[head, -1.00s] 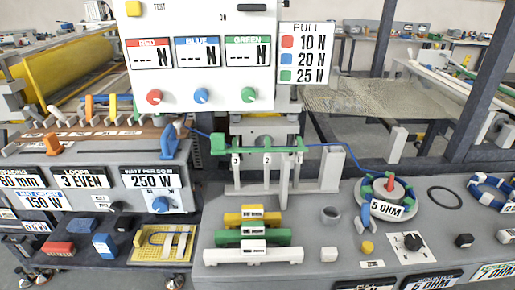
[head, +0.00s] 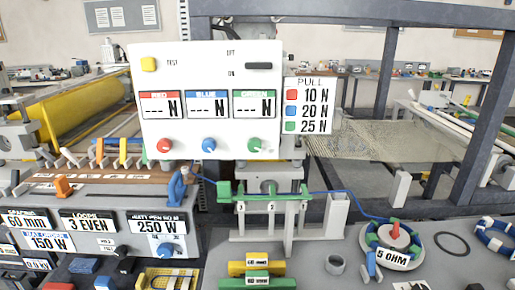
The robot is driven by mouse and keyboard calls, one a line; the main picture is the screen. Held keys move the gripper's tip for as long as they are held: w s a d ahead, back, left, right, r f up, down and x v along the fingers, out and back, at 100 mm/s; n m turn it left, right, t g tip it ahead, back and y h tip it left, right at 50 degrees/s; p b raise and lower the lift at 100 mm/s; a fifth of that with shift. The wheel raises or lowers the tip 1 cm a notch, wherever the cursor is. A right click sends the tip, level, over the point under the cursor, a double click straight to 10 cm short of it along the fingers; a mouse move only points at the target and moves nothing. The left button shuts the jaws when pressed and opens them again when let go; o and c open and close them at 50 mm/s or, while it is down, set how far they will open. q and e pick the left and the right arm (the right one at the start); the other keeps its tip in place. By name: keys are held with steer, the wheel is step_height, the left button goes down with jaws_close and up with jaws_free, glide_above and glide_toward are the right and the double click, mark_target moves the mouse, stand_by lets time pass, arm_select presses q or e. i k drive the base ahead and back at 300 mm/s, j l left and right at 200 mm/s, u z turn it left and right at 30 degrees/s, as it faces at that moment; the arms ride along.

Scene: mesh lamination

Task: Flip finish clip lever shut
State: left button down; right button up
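No label marks the finish clip, so I cannot tell for sure which one it is. A blue clip (head: 177,188) stands at the right end of the brown board (head: 110,180), with its upper part raised. The blue wire (head: 345,197) runs to it from the spool through the green guide bar (head: 270,196). An orange clip (head: 63,187) stands near the board's left end. Several upright levers (head: 122,152), orange, green and white, line the rail behind. Neither of my grippers is in view.
A white panel (head: 205,100) with red, blue and green knobs rises behind the guide bar. The wire spool (head: 394,243) marked 5 OHM sits on the right bench beside a black ring (head: 452,243). Yellow and green blocks (head: 256,268) lie at the front.

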mark_target(67, 153)
steer(key=u, duration=1.4)
